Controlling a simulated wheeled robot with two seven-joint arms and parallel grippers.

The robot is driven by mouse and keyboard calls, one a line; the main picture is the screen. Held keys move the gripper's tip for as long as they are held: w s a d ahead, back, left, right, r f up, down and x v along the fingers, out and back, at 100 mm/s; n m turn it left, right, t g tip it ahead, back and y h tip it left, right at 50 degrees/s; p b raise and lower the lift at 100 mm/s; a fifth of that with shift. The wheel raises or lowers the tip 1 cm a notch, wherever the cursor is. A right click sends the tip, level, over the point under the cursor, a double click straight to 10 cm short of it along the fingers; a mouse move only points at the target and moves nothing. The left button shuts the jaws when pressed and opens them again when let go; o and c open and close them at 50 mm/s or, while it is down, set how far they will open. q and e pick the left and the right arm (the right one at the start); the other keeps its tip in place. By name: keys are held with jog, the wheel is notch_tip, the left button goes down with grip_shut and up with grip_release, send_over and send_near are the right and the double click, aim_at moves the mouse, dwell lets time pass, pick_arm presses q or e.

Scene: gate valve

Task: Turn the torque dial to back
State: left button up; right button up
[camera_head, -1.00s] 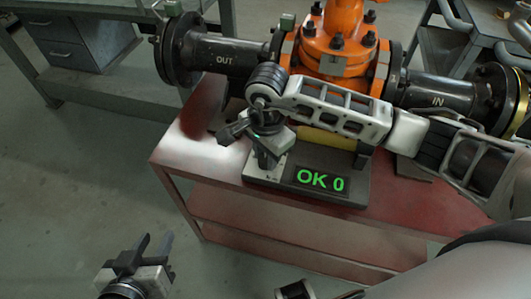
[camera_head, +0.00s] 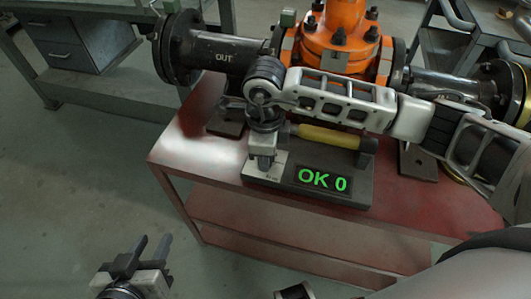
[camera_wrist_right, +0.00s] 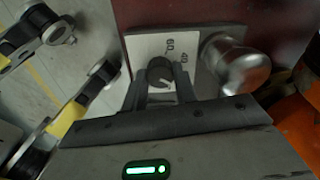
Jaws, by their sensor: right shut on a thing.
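The torque dial (camera_wrist_right: 160,72) is a dark round knob on a white plate marked 60 and 40 in the right wrist view. My right gripper (camera_wrist_right: 161,82) is shut on it, with a finger on either side. In the head view my right gripper (camera_head: 263,163) points down at the white plate (camera_head: 282,168) on the dark tester base and hides the dial. The tester's display (camera_head: 323,180) reads OK 0 in green. My left gripper (camera_head: 150,248) is open and empty, low at the left, away from the red bench.
An orange valve (camera_head: 335,45) with dark pipes stands behind the tester on the red bench (camera_head: 200,150). A yellow handle (camera_head: 328,136) lies behind the display, under my right arm. A silver rounded part (camera_wrist_right: 240,68) sits right beside the dial. The floor at left is clear.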

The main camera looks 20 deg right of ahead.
jog(key=m, duration=0.3)
jog(key=shift+m, duration=2.1)
jog(key=shift+r, duration=0.1)
jog(key=o, duration=1)
jog(key=shift+c, duration=0.2)
notch_tip(320, 180, up, 16)
jog(key=shift+a+p, duration=0.15)
jog(key=shift+p, duration=0.2)
